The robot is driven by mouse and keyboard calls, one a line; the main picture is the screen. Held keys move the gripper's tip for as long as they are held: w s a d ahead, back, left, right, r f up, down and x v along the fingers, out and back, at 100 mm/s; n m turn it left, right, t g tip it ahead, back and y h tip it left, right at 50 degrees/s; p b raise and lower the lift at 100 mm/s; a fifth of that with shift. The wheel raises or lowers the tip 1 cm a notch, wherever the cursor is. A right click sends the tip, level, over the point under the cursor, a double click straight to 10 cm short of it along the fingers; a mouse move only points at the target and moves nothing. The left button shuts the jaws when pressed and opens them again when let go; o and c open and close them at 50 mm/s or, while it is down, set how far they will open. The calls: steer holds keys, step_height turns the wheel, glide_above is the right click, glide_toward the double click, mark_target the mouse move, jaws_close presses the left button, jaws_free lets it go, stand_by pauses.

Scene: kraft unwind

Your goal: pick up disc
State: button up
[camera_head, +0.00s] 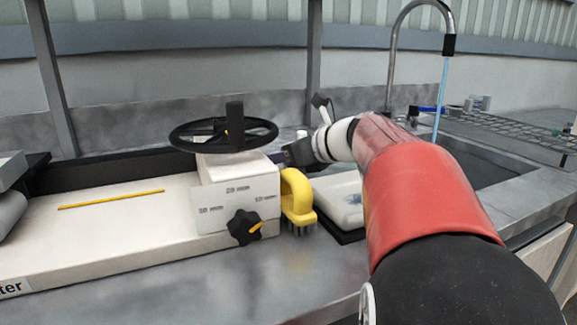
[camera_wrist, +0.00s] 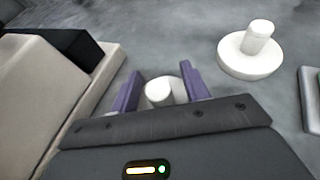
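Two white discs, each with a short upright knob, show in the wrist view on the grey surface. One disc (camera_wrist: 180,96) is between the purple fingers of my gripper (camera_wrist: 160,72), and its knob (camera_wrist: 158,91) stands between them. The fingers are apart, with a gap on the right side of the knob. The lower part of this disc is hidden by the gripper body. The other disc (camera_wrist: 250,64) is farther off to the upper right, clear of the fingers. In the head view my gripper (camera_head: 298,153) is behind the yellow-handled brush, its fingertips hidden.
A cream machine (camera_head: 120,205) with a black handwheel (camera_head: 224,134) stands left of my gripper. A yellow-handled brush (camera_head: 297,196) stands beside it. A white pad (camera_head: 340,198) lies under my arm. A sink (camera_head: 485,165) and tap (camera_head: 392,60) are at right.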

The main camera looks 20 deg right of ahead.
jaws_close()
steer(key=shift+r, duration=0.1)
